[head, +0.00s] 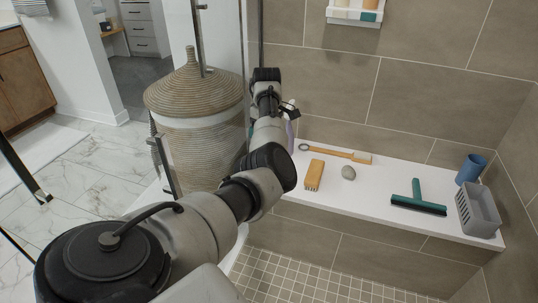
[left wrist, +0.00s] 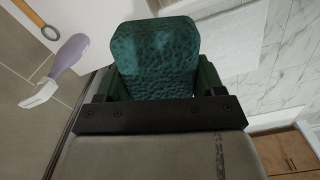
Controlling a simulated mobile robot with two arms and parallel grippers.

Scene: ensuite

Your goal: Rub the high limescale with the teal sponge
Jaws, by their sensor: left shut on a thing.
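The teal sponge (left wrist: 155,58) fills the upper middle of the left wrist view. My left gripper (left wrist: 157,84) is shut on it, with a dark finger on each side. In the head view my left arm reaches up and forward beside a clear glass panel, and its own wrist mostly hides the gripper; the sponge cannot be made out there. I cannot make out any limescale in either view. My right gripper is in neither view.
A white bench (head: 400,184) holds a wooden brush (head: 314,175), a long-handled brush (head: 340,153), a grey stone (head: 348,172), a teal squeegee (head: 418,202), a blue cup (head: 471,168) and a grey basket (head: 479,211). A woven basket (head: 195,95) stands left of my arm. A wall shelf (head: 354,19) is above.

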